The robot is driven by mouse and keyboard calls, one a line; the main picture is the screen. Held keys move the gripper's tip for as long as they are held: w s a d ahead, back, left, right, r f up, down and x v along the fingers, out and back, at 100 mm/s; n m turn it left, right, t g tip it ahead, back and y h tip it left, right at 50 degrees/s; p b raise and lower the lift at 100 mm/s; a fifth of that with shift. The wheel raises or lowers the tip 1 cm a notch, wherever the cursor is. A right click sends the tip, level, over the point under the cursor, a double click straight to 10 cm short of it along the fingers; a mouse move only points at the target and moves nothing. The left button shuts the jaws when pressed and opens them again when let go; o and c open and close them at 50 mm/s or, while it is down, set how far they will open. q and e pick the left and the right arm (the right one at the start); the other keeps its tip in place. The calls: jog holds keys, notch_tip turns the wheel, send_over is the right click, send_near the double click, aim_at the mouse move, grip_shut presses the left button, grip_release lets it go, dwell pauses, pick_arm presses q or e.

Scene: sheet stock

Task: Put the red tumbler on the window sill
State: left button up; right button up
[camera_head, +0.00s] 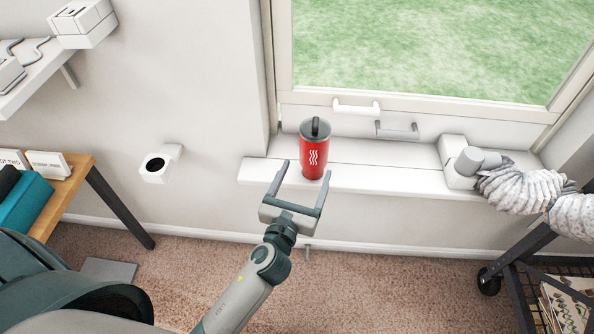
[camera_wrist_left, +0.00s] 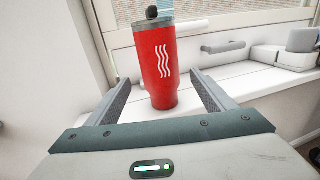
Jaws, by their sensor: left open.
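The red tumbler (camera_head: 314,155) with a dark lid and white wavy lines stands upright on the white window sill (camera_head: 365,179), near its left end. My left gripper (camera_head: 304,174) is open at the sill's front edge, just in front of the tumbler. In the left wrist view the tumbler (camera_wrist_left: 157,66) stands beyond the open left gripper (camera_wrist_left: 160,84), lined up between its two fingers, and no finger is seen to grip it. The sill (camera_wrist_left: 255,84) also shows there. My right gripper is not in view.
A window handle (camera_head: 356,107) and a grey handle (camera_head: 397,130) are behind the tumbler. A white fitting with a ribbed hose (camera_head: 525,187) takes up the sill's right end. The sill between tumbler and fitting is clear. A wooden table (camera_head: 62,197) stands at the left, a dark cart (camera_head: 515,285) at the right.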

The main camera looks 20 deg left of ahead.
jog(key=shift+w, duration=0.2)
pick_arm(q)
jog(key=shift+s+a+f+n, duration=0.2)
jog(key=shift+n, duration=0.2)
jog(key=s+a+f+n+g+y, duration=0.1)
jog(key=s+a+f+n+g, duration=0.15)
jog(key=s+f+n, duration=0.45)
jog(key=s+a+f+n+g, duration=0.2)
jog(key=s+f+n+g, duration=0.2)
jog(key=n, duration=0.7)
jog(key=s+d+f+n+g+h, duration=0.1)
jog(key=s+d+f+n+g, duration=0.1)
jog(key=s+n, duration=0.5)
jog(key=s+d+f+n+g+h, duration=0.2)
jog(key=s+f+n+g, duration=0.2)
jog(key=s+n, duration=0.3)
jog(key=shift+s+f+g, duration=0.2)
jog(key=shift+s+g, duration=0.25)
jog(key=shift+s, duration=0.7)
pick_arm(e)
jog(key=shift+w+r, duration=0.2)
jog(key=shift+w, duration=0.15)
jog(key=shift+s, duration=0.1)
